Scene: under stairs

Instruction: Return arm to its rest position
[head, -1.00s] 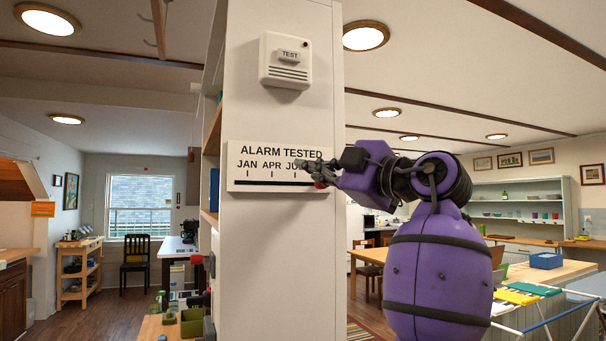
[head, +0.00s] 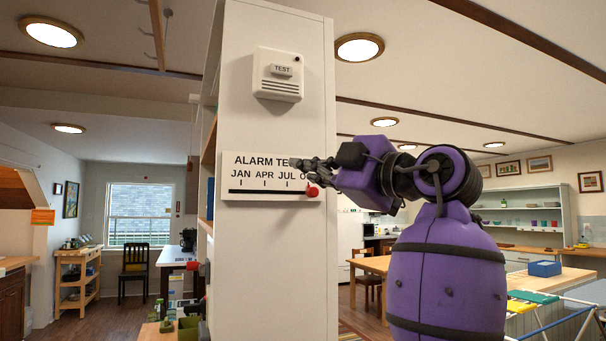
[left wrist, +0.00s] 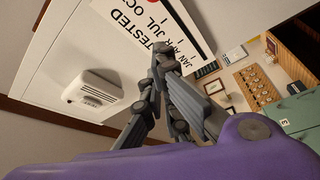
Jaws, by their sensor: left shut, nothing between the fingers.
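My left arm, purple with black joints, stands at the right of the head view. Its left gripper (head: 292,163) is shut and empty, in front of the "ALARM TESTED" sign (head: 238,208), and hides the end of the heading. The left wrist view shows the closed grey fingers (left wrist: 163,62) over the sign (left wrist: 120,20). A red round knob (head: 313,192) sits at the right end of the sign's black track, below the gripper and apart from it in the picture. My right gripper is not in view.
A white alarm box with a TEST button (head: 278,75) is on the white post (head: 270,260) above the sign; it also shows in the left wrist view (left wrist: 93,90). A wooden table (head: 560,275) and a drying rack (head: 560,318) stand at the right.

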